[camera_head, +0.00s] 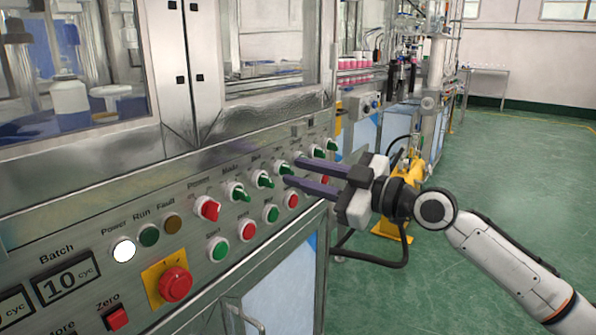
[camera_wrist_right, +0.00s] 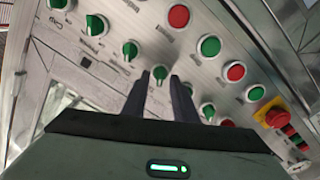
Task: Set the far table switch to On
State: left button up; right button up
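A row of green switch knobs runs along the sloped steel control panel. The labels above the far knobs are too small to read, so I cannot tell which is the far table switch. My right gripper (camera_head: 292,171) is at the panel, with two dark fingers pointing at the row near a green knob (camera_head: 282,167). In the right wrist view my right gripper (camera_wrist_right: 158,80) is open, its fingertips apart with a green knob (camera_wrist_right: 160,72) showing between them. I cannot tell whether they touch it. My left gripper is not in view.
A red switch knob (camera_head: 208,208) and a red emergency stop (camera_head: 175,283) sit nearer on the panel. Red and green push buttons, such as a green one (camera_head: 271,213), line the row below. The green floor (camera_head: 480,170) to the right is mostly clear.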

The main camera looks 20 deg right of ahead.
jog(key=shift+w+a, duration=0.5)
jog(key=shift+w, duration=0.05)
grip_shut()
